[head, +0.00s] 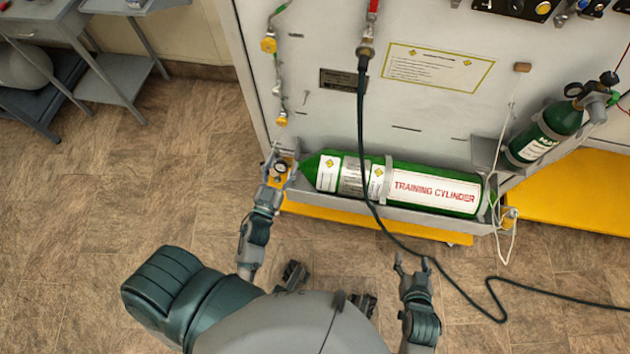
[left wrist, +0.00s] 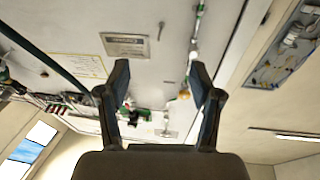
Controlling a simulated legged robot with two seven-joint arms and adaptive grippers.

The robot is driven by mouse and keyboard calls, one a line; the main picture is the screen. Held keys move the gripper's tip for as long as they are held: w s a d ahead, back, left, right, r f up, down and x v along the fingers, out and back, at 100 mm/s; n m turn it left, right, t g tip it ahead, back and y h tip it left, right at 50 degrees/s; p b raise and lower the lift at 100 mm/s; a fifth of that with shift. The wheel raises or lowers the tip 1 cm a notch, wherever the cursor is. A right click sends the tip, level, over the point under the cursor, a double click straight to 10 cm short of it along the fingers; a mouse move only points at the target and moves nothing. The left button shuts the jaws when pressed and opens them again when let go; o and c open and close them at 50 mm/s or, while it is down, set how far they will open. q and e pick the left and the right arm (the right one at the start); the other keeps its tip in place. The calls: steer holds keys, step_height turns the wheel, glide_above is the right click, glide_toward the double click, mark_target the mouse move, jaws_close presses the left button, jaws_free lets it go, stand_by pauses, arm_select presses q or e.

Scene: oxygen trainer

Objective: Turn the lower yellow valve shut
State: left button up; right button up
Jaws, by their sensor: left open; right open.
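The lower yellow valve (head: 282,118) sits on a thin pipe near the left edge of the white panel in the head view. The upper yellow valve (head: 268,44) is above it on the same line. The lower valve cannot be made out there. My right gripper (head: 412,264) is open and empty, low over the floor.
A green training cylinder (head: 432,188) lies in a tray right of my left gripper. A dark hose (head: 362,130) hangs across it to the floor. A grey cart (head: 110,75) is at upper left. The left floor is clear.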

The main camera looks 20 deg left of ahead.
arm_select(q)
steer(key=s+d+r+m+t+h+b, duration=0.1)
steer(key=s+d+r+h+b, duration=0.1)
steer(key=d, duration=0.4)
steer(key=s+d+r+m+t+h+b, duration=0.1)
steer(key=s+d+r+t+h+b, duration=0.1)
steer(key=d+r, duration=0.4)
steer(key=shift+s+r+t+h+b, duration=0.3)
steer(key=shift+s+h+b, duration=0.2)
steer(key=shift+h+b, duration=0.8)
arm_select(e)
step_height(320, 180, down, 9)
steer(key=s+g, duration=0.1)
steer(key=s, duration=0.1)
steer(key=shift+f, duration=0.2)
